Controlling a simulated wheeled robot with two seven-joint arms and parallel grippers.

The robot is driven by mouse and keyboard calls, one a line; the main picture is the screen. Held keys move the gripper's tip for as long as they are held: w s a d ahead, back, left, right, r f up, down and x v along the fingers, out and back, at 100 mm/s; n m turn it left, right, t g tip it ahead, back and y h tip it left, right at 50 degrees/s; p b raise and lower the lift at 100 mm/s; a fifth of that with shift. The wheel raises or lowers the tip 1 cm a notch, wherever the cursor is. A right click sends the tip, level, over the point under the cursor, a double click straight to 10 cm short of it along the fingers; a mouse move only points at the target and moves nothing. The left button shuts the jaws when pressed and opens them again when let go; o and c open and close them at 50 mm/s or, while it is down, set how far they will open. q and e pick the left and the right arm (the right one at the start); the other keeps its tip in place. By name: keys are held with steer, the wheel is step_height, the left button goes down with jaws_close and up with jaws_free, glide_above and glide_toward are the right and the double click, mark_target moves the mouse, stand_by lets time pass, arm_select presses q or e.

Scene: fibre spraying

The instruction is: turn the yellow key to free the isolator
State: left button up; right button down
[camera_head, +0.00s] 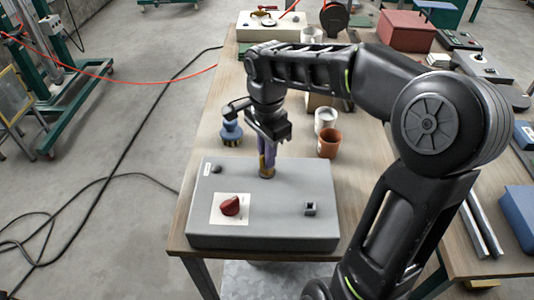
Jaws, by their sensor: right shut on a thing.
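A grey control box (275,232) lies on the near end of the wooden table. The isolator, a red rotary knob (230,206) on a pale square plate, is on its top at the front left. The yellow key (266,168) stands upright at the back of the box top, in a small round lock. My right gripper (266,158) points down from above and is shut on the yellow key. The gripper hides most of the key, so its turn angle cannot be told. My left gripper is not in view.
A small square fitting (310,208) sits on the box's right side. A blue object (231,133), a white cup (325,120) and an orange-brown cup (329,143) stand behind the box. A red box (407,32) is farther back. Floor at left is open, with cables.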

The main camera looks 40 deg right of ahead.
stand_by(0.4)
steer(key=m+b, duration=0.1)
steer(key=m, duration=0.2)
steer(key=shift+f, duration=0.15)
steer(key=m+b, duration=0.1)
steer(key=m, duration=0.4)
steer(key=c, duration=1.8)
jaws_free()
steer(key=shift+m, duration=0.4)
steer(key=o, duration=0.4)
steer(key=shift+o, duration=0.2)
